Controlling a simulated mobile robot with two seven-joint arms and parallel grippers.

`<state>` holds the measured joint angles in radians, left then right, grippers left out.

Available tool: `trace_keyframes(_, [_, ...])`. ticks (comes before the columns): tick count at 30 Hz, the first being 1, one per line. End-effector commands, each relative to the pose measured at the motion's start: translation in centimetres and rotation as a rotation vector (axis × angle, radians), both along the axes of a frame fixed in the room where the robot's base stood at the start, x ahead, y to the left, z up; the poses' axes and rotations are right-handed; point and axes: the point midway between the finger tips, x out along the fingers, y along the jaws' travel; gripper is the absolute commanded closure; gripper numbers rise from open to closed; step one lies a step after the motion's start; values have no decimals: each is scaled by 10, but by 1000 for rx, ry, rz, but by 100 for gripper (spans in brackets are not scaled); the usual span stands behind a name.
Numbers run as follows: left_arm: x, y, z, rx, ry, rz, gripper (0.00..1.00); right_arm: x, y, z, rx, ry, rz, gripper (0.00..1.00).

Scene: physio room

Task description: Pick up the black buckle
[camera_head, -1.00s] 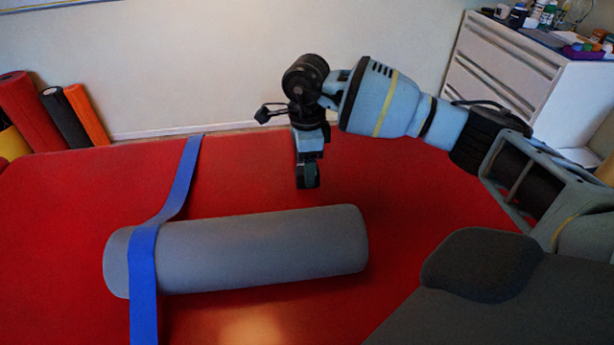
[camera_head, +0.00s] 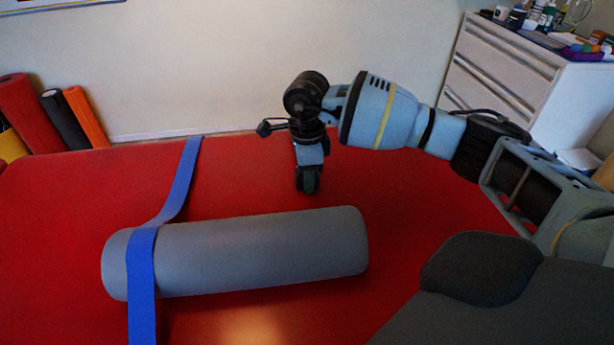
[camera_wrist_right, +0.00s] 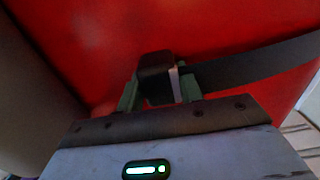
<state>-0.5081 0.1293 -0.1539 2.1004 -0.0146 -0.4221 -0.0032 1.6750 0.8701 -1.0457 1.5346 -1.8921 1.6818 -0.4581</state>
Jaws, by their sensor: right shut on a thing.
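The black buckle (camera_wrist_right: 156,65) shows in the right wrist view between the two greenish fingers of my right gripper (camera_wrist_right: 158,92). The gripper is shut on it. A dark strap (camera_wrist_right: 262,62) runs from beside the buckle toward the right edge of that view. In the head view my right gripper (camera_head: 308,182) points down over the red surface, behind the grey roll; the buckle cannot be made out there. My left gripper is not in view.
A grey roll (camera_head: 265,250) lies across the red table top (camera_head: 60,220), with a blue strap (camera_head: 142,275) over its left end. A white drawer unit (camera_head: 500,75) stands at the back right. Several coloured rolls (camera_head: 30,115) lean at the back left.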

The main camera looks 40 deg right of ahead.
Motion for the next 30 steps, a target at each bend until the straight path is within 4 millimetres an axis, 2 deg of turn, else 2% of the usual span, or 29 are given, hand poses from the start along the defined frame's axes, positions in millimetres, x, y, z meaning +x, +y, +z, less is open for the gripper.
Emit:
trace_keyframes(5, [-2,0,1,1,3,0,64,1,0,10,0,-4,0,88])
trace_keyframes(18, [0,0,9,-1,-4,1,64,1,0,85,1,-3,1,88])
trace_keyframes(22, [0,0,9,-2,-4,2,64,1,0,97,0,-4,0,88])
trace_keyframes(30, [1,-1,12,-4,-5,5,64,0,0,105,0,-1,0,88])
